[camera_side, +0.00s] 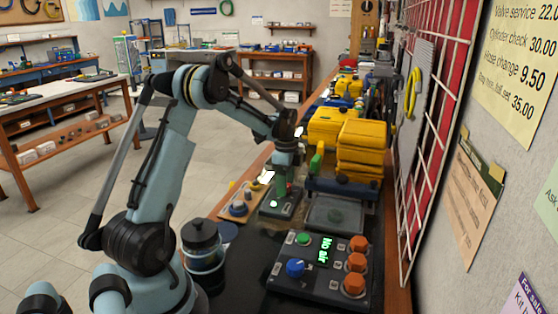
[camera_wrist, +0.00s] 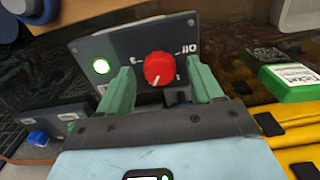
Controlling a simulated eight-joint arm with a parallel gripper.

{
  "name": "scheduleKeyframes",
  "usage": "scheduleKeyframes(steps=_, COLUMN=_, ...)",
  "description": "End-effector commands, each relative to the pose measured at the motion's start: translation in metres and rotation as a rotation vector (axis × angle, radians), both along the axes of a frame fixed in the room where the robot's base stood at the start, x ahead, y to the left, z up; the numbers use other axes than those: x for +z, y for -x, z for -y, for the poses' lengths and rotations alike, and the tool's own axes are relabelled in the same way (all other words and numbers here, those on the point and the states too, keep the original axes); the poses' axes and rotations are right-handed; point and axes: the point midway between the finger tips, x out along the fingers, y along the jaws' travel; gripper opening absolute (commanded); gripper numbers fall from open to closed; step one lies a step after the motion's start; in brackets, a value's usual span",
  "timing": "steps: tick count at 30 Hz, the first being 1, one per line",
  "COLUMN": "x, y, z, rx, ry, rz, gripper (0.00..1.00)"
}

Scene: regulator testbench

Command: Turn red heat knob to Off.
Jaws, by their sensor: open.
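The red heat knob (camera_wrist: 159,68) sits on a small dark grey panel (camera_wrist: 118,45) in the wrist view. Its white pointer mark points to the lower left. An upside-down label that looks like Off (camera_wrist: 187,49) is at the knob's upper right. A round green light (camera_wrist: 100,66) glows left of the knob. My gripper (camera_wrist: 161,72) is open, with one green finger on each side of the knob; I cannot tell whether they touch it. In the side view my gripper (camera_side: 282,182) points down over the small panel (camera_side: 283,207), and the knob is hidden there.
A larger panel (camera_side: 300,283) with a blue knob, a green knob, several orange knobs and a "No air" display stands in front. A grey tray (camera_side: 336,214) and stacked yellow cases (camera_side: 361,150) are to the right. A dark lidded container (camera_side: 202,246) stands left.

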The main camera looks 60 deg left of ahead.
Motion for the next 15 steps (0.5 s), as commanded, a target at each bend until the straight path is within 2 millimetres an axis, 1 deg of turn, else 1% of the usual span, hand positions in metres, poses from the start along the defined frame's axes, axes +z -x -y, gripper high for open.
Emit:
scheduleKeyframes(steps=5, x=0.0001, y=0.0000, z=0.0000, rx=0.000, ry=0.000, rz=0.000, gripper=0.65)
scheduleKeyframes(steps=15, x=0.0004, y=0.0000, z=0.0000, rx=0.000, ry=0.000, rz=0.000, gripper=0.13)
